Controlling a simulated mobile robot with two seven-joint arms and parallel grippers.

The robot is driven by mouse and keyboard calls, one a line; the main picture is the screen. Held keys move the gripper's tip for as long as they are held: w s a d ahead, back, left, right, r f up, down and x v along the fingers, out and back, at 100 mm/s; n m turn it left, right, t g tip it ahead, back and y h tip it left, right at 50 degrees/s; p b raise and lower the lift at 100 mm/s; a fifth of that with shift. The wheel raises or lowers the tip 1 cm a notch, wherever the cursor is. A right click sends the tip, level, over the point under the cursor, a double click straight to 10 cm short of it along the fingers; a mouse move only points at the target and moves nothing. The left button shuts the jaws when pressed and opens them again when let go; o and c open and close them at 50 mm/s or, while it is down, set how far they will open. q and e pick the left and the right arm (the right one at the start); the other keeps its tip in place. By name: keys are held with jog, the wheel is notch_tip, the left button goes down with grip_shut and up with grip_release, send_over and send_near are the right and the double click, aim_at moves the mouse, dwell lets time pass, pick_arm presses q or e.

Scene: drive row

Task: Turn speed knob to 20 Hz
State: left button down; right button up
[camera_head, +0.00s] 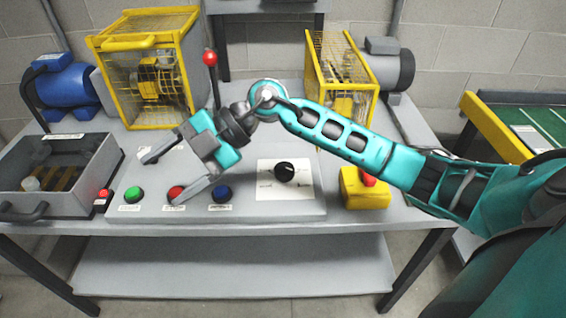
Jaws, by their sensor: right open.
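The speed knob (284,172) is a round black dial on a white square plate (290,192) with dark markings, on the grey control panel. A small light mark shows on the knob; the plate's numbers are too small to read. My right gripper (160,179) is open and empty above the panel, left of the knob and close to the green and red buttons. Its fingers point left and toward the front, apart from the knob. My left gripper does not show.
A yellow emergency-stop box (364,190) stands right of the knob. A red-topped lever (210,59) and yellow cages (148,68) stand behind. A grey bin (52,175) is at left.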

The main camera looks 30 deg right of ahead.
jog(key=w+d+f+m+h, duration=0.25)
jog(key=d+h, duration=0.35)
jog(key=d, duration=0.3)
jog(key=r+m+g+h, duration=0.2)
jog(key=m+h, duration=0.2)
jog(key=h, duration=0.3)
send_over(283, 168)
notch_tip(283, 168, down, 13)
jog(key=shift+s+r, duration=0.1)
jog(key=c, duration=1)
jog(key=shift+n, duration=0.25)
jog(key=shift+c, duration=0.2)
